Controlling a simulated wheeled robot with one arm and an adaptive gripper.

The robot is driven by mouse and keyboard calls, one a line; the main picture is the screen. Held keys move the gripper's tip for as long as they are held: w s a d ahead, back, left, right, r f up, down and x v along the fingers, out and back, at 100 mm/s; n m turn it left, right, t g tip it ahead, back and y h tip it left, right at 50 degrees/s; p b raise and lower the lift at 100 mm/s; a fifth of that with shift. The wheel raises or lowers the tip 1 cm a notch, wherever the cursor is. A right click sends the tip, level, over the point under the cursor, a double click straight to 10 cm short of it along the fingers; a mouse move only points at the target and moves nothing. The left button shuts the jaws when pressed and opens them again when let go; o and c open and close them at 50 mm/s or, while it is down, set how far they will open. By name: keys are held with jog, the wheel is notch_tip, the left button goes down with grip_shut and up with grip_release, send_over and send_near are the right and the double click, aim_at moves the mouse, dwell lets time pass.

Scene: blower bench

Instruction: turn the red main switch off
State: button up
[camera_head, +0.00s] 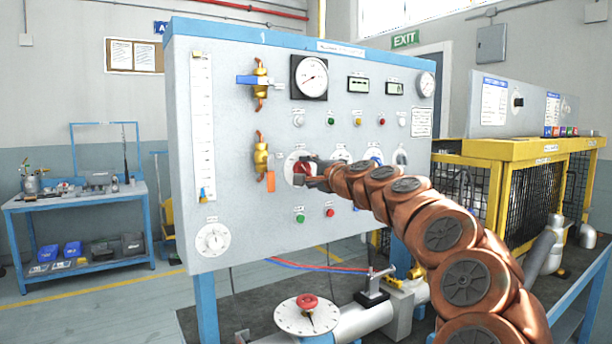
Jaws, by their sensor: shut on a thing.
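The red main switch (297,169) is a red knob on a round pale plate, at the lower middle of the grey upright panel (230,110). My gripper (306,172) is at the knob, reaching in from the right, and its dark fingers are shut on it. The fingers and my copper-coloured arm cover part of the knob and its plate, so its exact angle cannot be told.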

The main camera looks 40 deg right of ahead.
jog(key=shift+r, duration=0.1)
jog(key=o, duration=1.2)
jog(key=shift+c, duration=0.2)
jog(key=s, duration=1.2)
jog(key=shift+a, duration=0.3)
